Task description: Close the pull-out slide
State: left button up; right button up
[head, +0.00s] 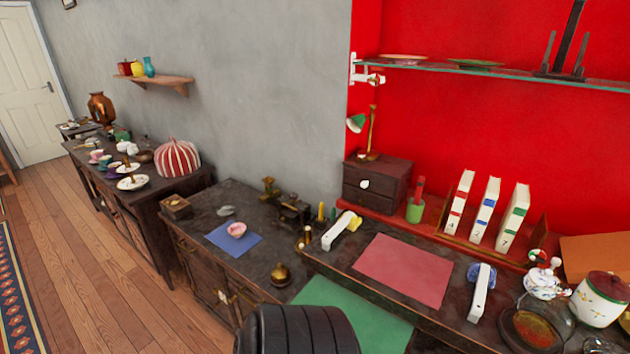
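The pull-out slide (352,313) shows as a flat green panel sticking out from under the front edge of the dark desk (440,322). It is drawn out, with its left part in plain view. A black ribbed shape, seemingly a chair back (298,332), covers part of its near side. The slide's front edge is partly hidden or out of the frame. Neither of my grippers can be made out in the head view.
The desk top holds a red mat (404,271), two long white pieces (340,231) (482,294), books (487,210), a small drawer box (376,183) and a teapot (543,282). A dark cabinet (265,255) stands left. Wooden floor (110,285) is open farther left.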

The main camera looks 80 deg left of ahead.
aim_at(377, 332)
jog(key=u, duration=2.15)
